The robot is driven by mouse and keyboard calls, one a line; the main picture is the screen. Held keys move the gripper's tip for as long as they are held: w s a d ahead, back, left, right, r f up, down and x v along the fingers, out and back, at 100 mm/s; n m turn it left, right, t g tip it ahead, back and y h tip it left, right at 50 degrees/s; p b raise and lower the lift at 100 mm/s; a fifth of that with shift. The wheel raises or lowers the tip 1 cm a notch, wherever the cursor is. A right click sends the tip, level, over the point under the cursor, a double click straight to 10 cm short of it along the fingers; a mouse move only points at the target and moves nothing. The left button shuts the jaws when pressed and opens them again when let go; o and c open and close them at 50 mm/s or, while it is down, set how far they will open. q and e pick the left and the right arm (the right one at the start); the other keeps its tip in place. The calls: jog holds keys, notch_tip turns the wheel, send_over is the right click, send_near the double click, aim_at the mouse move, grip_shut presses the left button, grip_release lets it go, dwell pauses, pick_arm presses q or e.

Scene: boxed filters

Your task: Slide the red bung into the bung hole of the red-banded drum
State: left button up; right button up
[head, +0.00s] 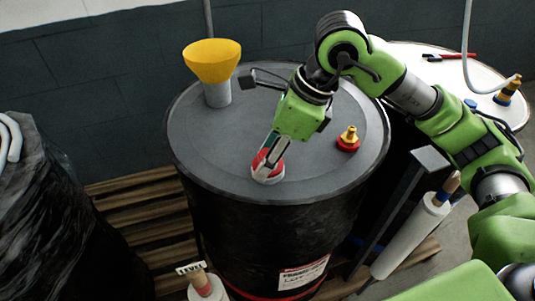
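The red-banded drum (205,235) is black with a dark grey lid, and a red band shows low on its side. My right gripper (268,160) comes in from the right and points down at the front of the lid. It is closed around the red bung (262,160), which is partly hidden by the fingers. The bung is at a pale ring (268,178) around the bung hole; I cannot tell how deep it sits. My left gripper is not in view.
A yellow funnel (212,62) stands on the lid's back left. A brass fitting with a red base (348,141) is on the lid's right. A white-topped drum (455,78) is behind right. A wrapped black drum (50,215) stands left on the wooden pallet (140,205).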

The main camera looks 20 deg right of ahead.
jog(key=o, duration=0.5)
jog(key=v, duration=1.2)
